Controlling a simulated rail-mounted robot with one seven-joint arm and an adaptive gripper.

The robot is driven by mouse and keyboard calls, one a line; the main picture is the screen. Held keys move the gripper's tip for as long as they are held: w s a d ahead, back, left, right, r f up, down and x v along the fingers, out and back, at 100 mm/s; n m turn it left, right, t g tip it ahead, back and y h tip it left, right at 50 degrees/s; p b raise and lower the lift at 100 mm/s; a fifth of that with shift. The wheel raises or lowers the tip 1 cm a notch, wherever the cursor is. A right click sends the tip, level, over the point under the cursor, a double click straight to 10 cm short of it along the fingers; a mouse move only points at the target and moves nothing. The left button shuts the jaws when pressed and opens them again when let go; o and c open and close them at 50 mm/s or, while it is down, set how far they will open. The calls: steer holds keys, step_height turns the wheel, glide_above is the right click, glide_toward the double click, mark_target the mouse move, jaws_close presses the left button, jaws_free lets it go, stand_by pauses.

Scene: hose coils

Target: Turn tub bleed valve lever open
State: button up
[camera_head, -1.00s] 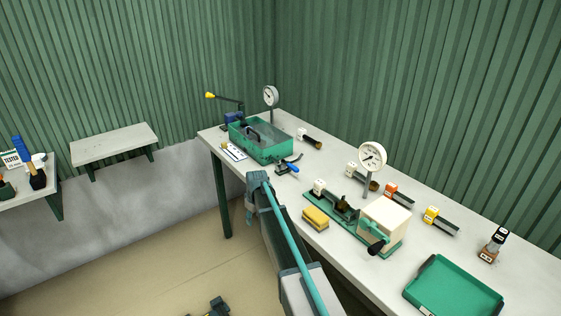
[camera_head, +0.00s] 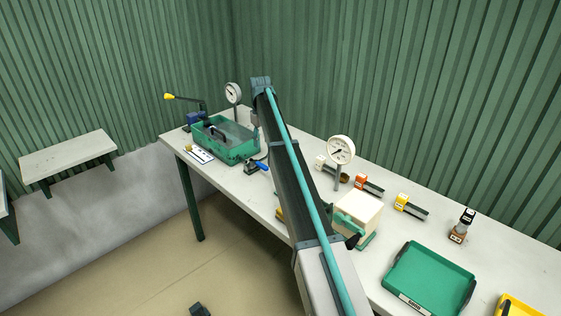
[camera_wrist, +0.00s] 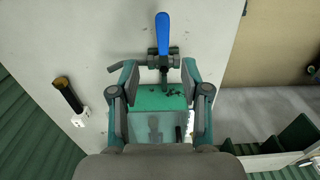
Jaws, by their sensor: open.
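The green tub (camera_head: 212,151) stands on the far left part of the bench. The bleed valve with its blue lever (camera_head: 262,166) sits beside the tub's near right end. In the wrist view the blue lever (camera_wrist: 162,32) points up the picture, away from the tub (camera_wrist: 150,100), with the dark metal valve body (camera_wrist: 163,60) at its lower end. My gripper (camera_wrist: 159,72) is open and empty above the tub, its two fingertips spread on either side just below the valve in the picture. The lever lies beyond the fingertips, apart from them. In the head view my arm hides most of the gripper.
A gauge (camera_head: 234,93) and a yellow-tipped pump handle (camera_head: 169,97) stand behind the tub. A second gauge (camera_head: 340,150), a cream box (camera_head: 357,212) and a green tray (camera_head: 430,280) lie to the right.

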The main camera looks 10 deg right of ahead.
mark_target(262, 164)
steer(key=f+p, duration=0.1)
steer(key=f, duration=0.2)
steer(key=f+p, duration=0.1)
steer(key=f, duration=0.3)
steer(key=f+p, duration=0.1)
steer(key=f, duration=0.2)
steer(key=shift+a+f, duration=0.3)
steer(key=shift+f, duration=0.05)
jaws_close()
